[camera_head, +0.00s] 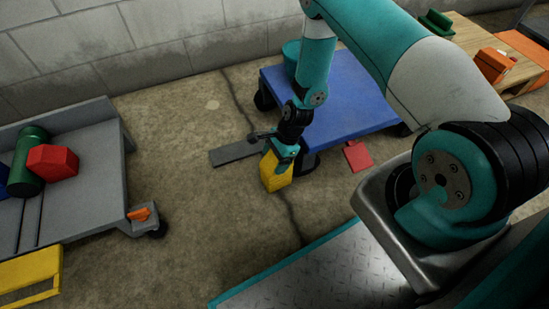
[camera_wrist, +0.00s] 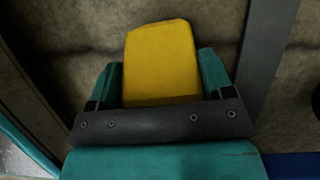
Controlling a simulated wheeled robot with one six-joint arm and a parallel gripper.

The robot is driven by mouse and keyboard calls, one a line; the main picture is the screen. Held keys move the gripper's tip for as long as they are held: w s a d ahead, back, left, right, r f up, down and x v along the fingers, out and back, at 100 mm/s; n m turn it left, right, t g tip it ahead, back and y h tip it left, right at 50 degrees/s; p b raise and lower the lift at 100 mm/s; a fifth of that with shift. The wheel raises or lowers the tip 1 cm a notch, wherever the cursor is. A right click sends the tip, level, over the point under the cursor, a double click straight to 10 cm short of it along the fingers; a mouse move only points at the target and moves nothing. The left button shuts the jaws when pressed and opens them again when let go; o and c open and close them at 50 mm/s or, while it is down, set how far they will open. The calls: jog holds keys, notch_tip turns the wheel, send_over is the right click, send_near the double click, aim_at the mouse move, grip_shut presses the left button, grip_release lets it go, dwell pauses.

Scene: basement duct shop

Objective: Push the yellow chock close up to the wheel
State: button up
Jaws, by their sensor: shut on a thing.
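The yellow chock (camera_head: 275,172) is between the fingers of my gripper (camera_head: 283,152), which is shut on it. In the wrist view, the chock (camera_wrist: 160,65) sits between the two teal fingers (camera_wrist: 162,85). I cannot tell whether its underside touches the floor. The blue platform cart (camera_head: 345,95) stands behind and to the right of my gripper. Its near-left black wheel (camera_head: 309,162) is just right of the chock, partly hidden by my gripper. The chock appears apart from that wheel. Another black wheel (camera_head: 264,100) shows at the cart's far-left corner.
A dark flat strip (camera_head: 232,155) lies on the floor left of my gripper. A red block (camera_head: 357,155) lies by the cart's front edge. A grey cart (camera_head: 92,150) with green and red items stands left.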

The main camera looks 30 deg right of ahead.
jog(key=o, duration=1.1)
jog(key=shift+o, duration=0.2)
jog(key=shift+r, duration=0.1)
jog(key=p+v, duration=0.8)
jog(key=v, duration=0.9)
jog(key=shift+p, duration=0.35)
jog(key=shift+d+r, duration=0.1)
